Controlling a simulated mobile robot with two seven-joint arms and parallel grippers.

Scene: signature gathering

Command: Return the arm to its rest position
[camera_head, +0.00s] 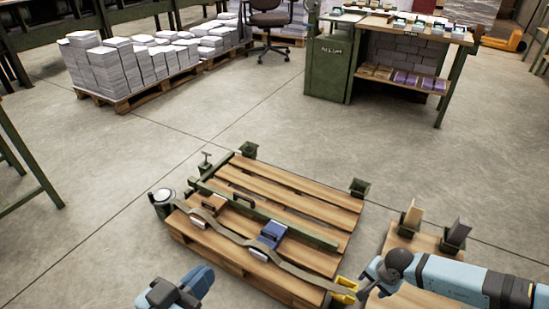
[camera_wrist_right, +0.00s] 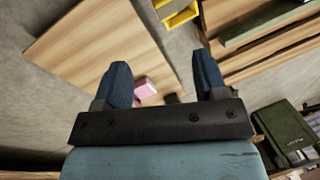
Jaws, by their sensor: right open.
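My left gripper (camera_head: 178,288) is at the bottom edge of the head view, in front of the pallet's near left side, with blue and dark parts showing. Its jaw gap does not show clearly. My right arm comes in from the right in the head view, its gripper beside the pallet's near right corner and a yellow block (camera_head: 345,289). In the right wrist view my right gripper (camera_wrist_right: 162,70) has its two dark blue fingers spread apart with nothing held. A pink and white item (camera_wrist_right: 145,88) lies beyond the fingers, apart from them.
A wooden board (camera_head: 403,242) with two upright holders is at right. Paper stacks (camera_head: 150,60) and a workbench (camera_head: 415,30) stand behind, with open floor between.

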